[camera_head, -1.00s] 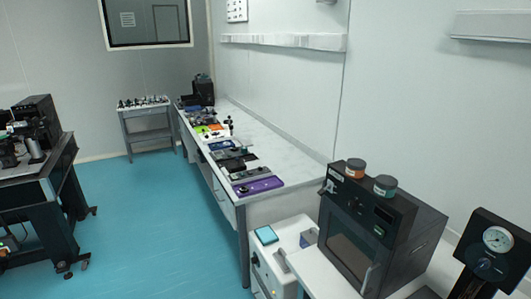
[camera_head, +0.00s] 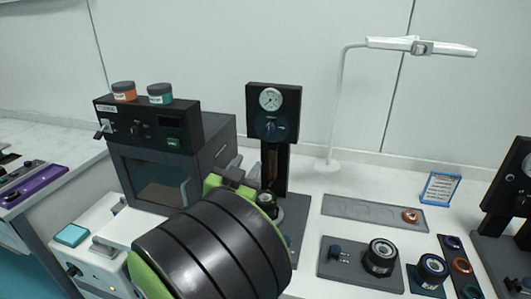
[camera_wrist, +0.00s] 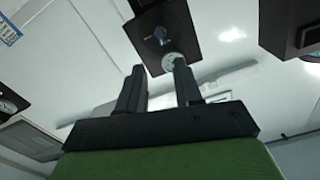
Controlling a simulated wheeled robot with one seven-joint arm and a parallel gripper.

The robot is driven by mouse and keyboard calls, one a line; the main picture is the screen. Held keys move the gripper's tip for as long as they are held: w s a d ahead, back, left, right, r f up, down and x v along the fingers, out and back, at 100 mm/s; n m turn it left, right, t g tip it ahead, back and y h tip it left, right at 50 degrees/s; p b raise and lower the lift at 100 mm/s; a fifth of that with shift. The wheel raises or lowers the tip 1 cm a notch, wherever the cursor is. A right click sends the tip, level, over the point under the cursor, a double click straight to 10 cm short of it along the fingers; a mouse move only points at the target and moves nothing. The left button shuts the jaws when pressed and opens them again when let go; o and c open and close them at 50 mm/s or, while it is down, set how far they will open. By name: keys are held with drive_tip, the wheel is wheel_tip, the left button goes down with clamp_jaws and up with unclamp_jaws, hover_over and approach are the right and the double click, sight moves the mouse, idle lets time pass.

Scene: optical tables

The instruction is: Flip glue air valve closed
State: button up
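A black upright panel (camera_head: 287,95) stands on a post, with a round white gauge (camera_head: 270,99) and a dark blue knob or valve (camera_head: 270,127) under it. I see no label reading glue air; the handle's exact setting is too small to tell. In the wrist view the panel appears upside down, with the blue valve (camera_wrist: 161,34) and gauge (camera_wrist: 168,62) beyond the fingertips. My gripper (camera_wrist: 157,75) is open and empty, apart from the panel. In the head view my arm hides most of the gripper, low in front of the post.
A dark oven-like box (camera_head: 158,178) with two jars on top stands left of the panel. To the right lie a grey tray (camera_head: 373,214), a plate with dark round parts (camera_head: 381,257) and a blue-framed card (camera_head: 440,188). A lamp (camera_head: 334,110) stands behind.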

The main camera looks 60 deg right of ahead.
drive_tip(key=p, duration=0.9)
approach(267, 133)
drive_tip(key=d+p, duration=0.1)
drive_tip(key=d, duration=0.1)
drive_tip(key=d+p, duration=0.2)
drive_tip(key=d, duration=0.1)
drive_tip(key=w+d+p, duration=0.1)
drive_tip(key=d, duration=0.2)
drive_tip(key=shift+r+p, duration=0.3)
drive_tip(key=shift+p, duration=0.05)
drive_tip(key=shift+w+d+f, duration=0.15)
drive_tip(key=shift+d+f, duration=0.05)
drive_tip(key=shift+d, duration=0.2)
clamp_jaws()
